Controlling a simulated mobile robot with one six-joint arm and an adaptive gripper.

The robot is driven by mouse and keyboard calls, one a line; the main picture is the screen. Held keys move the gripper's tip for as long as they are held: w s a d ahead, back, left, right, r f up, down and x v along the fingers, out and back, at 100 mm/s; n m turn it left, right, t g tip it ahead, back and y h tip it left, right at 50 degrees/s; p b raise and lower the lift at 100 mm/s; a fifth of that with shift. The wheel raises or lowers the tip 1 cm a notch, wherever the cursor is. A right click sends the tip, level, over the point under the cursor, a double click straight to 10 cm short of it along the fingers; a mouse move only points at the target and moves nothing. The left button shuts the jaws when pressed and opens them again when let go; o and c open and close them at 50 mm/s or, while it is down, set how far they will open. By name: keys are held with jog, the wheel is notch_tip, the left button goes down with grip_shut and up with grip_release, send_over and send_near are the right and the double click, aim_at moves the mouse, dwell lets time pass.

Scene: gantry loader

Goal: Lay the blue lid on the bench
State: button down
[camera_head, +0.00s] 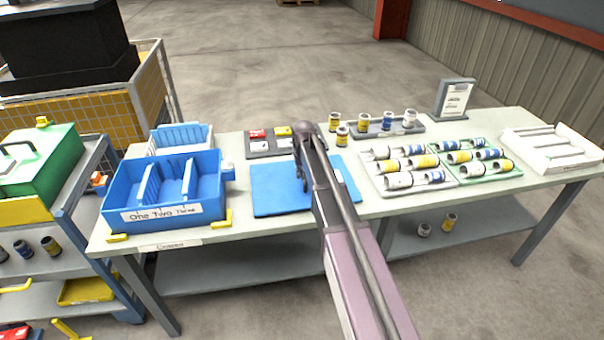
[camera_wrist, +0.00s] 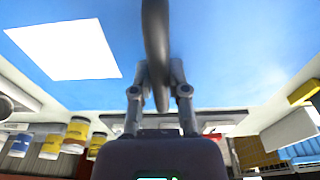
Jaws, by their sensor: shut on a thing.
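The blue lid (camera_head: 268,197) is a flat blue panel with a white label, lying level at the bench top (camera_head: 232,222) in the head view. I cannot tell if it touches the bench. In the wrist view the lid (camera_wrist: 215,55) fills the upper part, with its white label at left. My gripper (camera_head: 299,188) is over the middle of the lid, partly hidden by my arm. In the wrist view its fingers (camera_wrist: 158,92) are shut on the lid's dark upright handle (camera_wrist: 155,45). The blue box (camera_head: 165,213), labelled One Two Three, stands open to the left, with dividers inside.
A dark tray (camera_head: 262,152) with small red and yellow items sits behind the lid. Trays of jars (camera_head: 398,161) stand close to the right. A yellow piece (camera_head: 222,220) lies by the box. A white rack (camera_head: 550,148) is at far right.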

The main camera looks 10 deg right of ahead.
jog(key=shift+f+b, duration=0.5)
jog(key=c, duration=0.5)
grip_release()
jog(key=shift+c, duration=0.2)
jog(key=shift+r, duration=0.2)
